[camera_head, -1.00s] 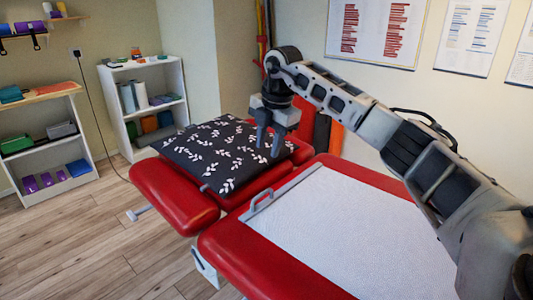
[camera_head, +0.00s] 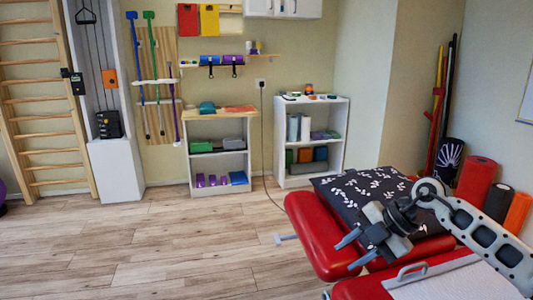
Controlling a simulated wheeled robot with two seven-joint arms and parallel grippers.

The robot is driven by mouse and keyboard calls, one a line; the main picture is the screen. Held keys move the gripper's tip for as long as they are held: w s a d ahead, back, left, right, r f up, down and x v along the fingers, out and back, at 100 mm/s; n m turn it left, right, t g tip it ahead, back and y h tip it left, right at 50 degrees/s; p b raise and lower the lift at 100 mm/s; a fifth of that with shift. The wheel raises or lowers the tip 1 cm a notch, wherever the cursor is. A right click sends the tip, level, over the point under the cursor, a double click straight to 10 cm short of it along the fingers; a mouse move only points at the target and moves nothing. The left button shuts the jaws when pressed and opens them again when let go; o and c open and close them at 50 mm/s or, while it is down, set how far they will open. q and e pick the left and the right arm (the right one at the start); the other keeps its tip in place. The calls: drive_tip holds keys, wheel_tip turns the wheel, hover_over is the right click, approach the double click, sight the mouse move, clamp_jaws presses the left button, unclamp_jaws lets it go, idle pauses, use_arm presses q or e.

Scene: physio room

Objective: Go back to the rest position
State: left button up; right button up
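My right gripper (camera_head: 348,251) is at the lower right, its arm coming in from the right edge. Its two fingers are apart and point left, with nothing between them. In the picture it overlaps the lower part of a dark pillow with white leaf prints (camera_head: 345,188) and the red treatment table (camera_head: 315,235). The pillow lies on the far end of the table, and the gripper hides part of it. I cannot tell how high the gripper is above the table. My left gripper is not in view.
A white sheet with a grey handle (camera_head: 412,272) lies on the near red table section. Two shelf units (camera_head: 220,160) stand at the back wall. Red, black and orange rolls (camera_head: 476,180) stand at the right. Wall bars (camera_head: 45,100) are at left. The wooden floor (camera_head: 150,245) is clear.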

drive_tip(key=s+a+r+m+t+y+p, duration=0.1)
drive_tip(key=s+a+m+t+y, duration=0.3)
drive_tip(key=a, duration=0.4)
drive_tip(key=s+a+r+m+t+y+p, duration=0.1)
drive_tip(key=s+a+m+t+y, duration=0.1)
drive_tip(key=s+a+t+y, duration=0.35)
use_arm(q)
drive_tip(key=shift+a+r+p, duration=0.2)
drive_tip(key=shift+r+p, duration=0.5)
drive_tip(key=shift+p, duration=0.25)
use_arm(e)
drive_tip(key=s+d+f+m+h, duration=0.4)
drive_tip(key=s+f+m+h, duration=0.3)
drive_tip(key=f+m, duration=0.1)
drive_tip(key=s+d+f+m+h, duration=0.4)
drive_tip(key=s+f+m+h, duration=0.3)
drive_tip(key=s+f+m, duration=0.1)
drive_tip(key=shift+s+d+f+m+g, duration=0.2)
drive_tip(key=shift+d+m+g, duration=0.2)
drive_tip(key=shift+m, duration=0.5)
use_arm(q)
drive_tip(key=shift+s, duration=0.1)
